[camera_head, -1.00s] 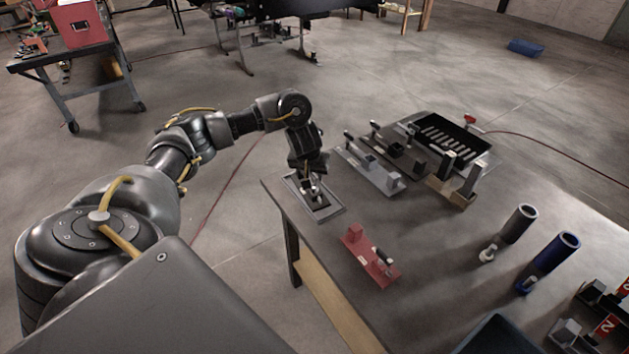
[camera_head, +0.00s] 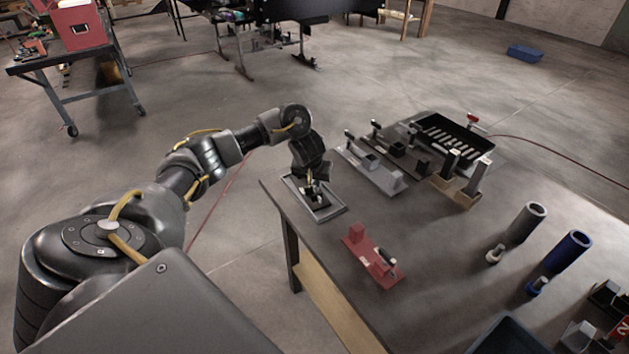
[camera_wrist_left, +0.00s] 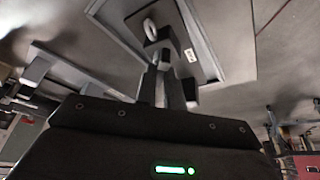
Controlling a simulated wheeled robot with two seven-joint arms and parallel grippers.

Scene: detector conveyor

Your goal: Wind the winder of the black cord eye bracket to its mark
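The black cord eye bracket (camera_head: 317,198) sits in a grey-rimmed tray (camera_head: 338,213) at the table's near left corner. My left gripper (camera_head: 312,184) points down at it from above. The left fingers (camera_wrist_left: 164,82) are close together at the black block. The winder does not show clearly, nor whether the fingers grip it. I cannot read the mark. My right gripper is not in view.
A red bracket (camera_head: 370,258) lies on the table near the tray. Grey, black and tan brackets stand behind, beside a black slotted tray (camera_head: 448,136). A grey tube (camera_head: 527,222) and a blue tube (camera_head: 566,252) stand at the right. The table's middle is clear.

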